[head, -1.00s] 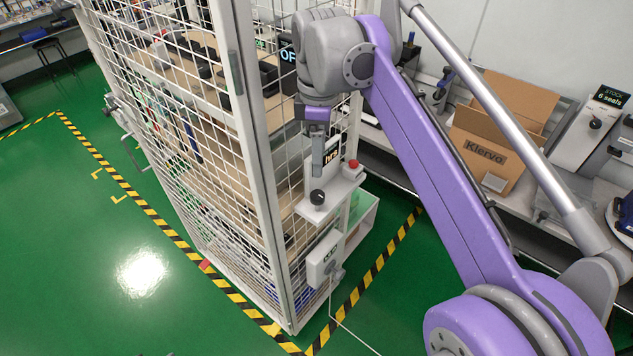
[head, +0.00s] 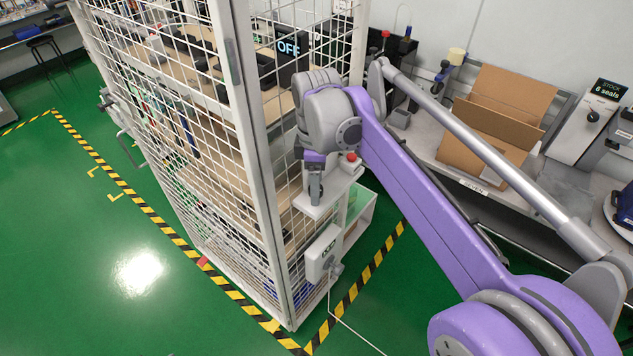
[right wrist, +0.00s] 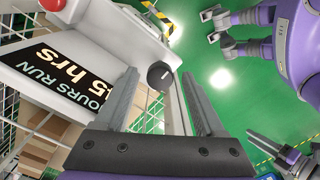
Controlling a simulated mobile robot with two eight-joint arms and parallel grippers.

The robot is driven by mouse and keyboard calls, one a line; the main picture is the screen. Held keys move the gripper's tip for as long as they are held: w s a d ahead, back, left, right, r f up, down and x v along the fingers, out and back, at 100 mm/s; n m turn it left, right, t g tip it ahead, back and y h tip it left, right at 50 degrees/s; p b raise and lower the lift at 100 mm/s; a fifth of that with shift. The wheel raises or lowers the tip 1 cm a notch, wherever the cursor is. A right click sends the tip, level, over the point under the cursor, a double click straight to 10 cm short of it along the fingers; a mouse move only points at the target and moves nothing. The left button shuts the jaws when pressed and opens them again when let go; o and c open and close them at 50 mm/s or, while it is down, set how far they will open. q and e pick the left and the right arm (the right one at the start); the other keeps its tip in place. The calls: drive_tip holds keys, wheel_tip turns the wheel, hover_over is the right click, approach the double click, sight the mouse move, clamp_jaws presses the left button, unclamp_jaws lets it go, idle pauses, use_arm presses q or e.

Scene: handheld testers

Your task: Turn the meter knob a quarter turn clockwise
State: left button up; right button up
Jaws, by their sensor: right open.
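The meter knob (right wrist: 159,75) is a round dark knob with a pale mark, on a white box outside the cage. In the right wrist view it shows between the tips of my right gripper (right wrist: 156,83), which is open; contact cannot be told. In the head view my right gripper (head: 316,190) points down over the white ledge (head: 318,209) and hides the knob. The black display (right wrist: 62,70) on the white box reads "HOURS RUN" and, partly cut off, "5 hrs". Part of what seems my left gripper (right wrist: 266,143) shows in the right wrist view; its opening is unclear.
A red button (head: 351,157) sits on the white box near my right gripper. A white mesh cage (head: 262,150) stands close on the left. A small grey-white box (head: 322,255) hangs below the ledge. A bench with a cardboard box (head: 500,120) is behind my arm.

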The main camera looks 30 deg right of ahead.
clamp_jaws()
drive_tip(key=shift+m, duration=0.4)
drive_tip(key=m, duration=0.8)
drive_tip(key=shift+m+p, duration=0.3)
drive_tip(key=shift+p, duration=0.05)
drive_tip(key=m, duration=0.4)
drive_tip(key=shift+a, duration=0.1)
drive_tip(key=shift+m, duration=2.2)
